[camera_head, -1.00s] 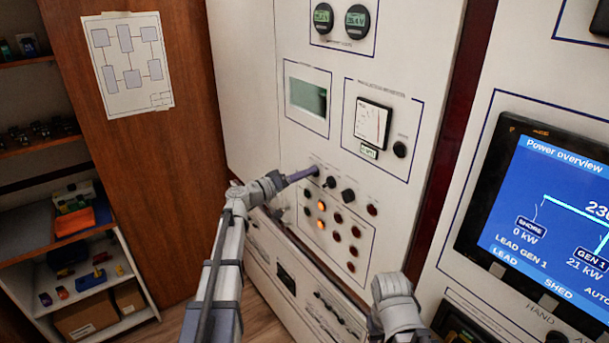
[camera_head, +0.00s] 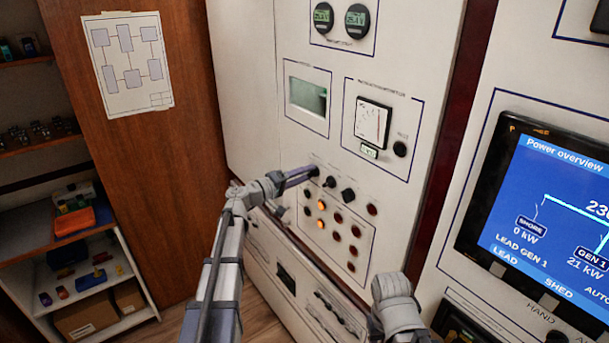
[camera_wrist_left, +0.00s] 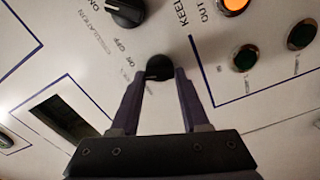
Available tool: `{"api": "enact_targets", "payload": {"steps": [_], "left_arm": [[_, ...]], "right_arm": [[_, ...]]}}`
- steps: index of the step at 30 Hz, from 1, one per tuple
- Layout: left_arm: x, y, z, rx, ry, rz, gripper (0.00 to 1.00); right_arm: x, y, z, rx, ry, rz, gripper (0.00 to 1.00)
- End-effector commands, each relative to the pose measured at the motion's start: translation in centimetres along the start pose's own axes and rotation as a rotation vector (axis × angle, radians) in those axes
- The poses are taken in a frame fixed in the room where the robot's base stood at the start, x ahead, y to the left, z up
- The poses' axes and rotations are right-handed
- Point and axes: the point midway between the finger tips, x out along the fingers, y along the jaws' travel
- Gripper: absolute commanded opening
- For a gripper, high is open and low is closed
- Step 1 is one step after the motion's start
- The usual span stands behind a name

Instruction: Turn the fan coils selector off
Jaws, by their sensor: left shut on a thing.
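A black selector knob (camera_head: 315,172) is at the left end of a row of selectors on the white panel. It also shows in the left wrist view (camera_wrist_left: 159,67), with small OFF and ON lettering beside it. Its label is too small to read, so I cannot tell if it is the fan coils one. My left gripper (camera_head: 309,174) is shut on this knob, with one finger on each side (camera_wrist_left: 160,78). A pale mark shows on the knob's lower left edge in that view; its exact setting is unclear.
Two more black knobs, the middle one (camera_head: 330,181) and the right one (camera_head: 348,195), sit close by in the row. Indicator lamps (camera_head: 338,217), some lit orange, lie below. A meter (camera_head: 372,122) and a screen (camera_head: 307,96) are above. Shelves stand at the far left.

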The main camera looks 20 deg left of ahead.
Motion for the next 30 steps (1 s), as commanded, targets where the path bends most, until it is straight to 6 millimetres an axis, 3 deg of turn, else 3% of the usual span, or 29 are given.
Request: {"api": "enact_targets", "payload": {"steps": [30], "left_arm": [[-0.02,-0.37,0.17,-0.931,0.0,-0.001,0.0]], "right_arm": [[0.38,-0.03,-0.02,-0.001,0.0,0.0,0.5]]}}
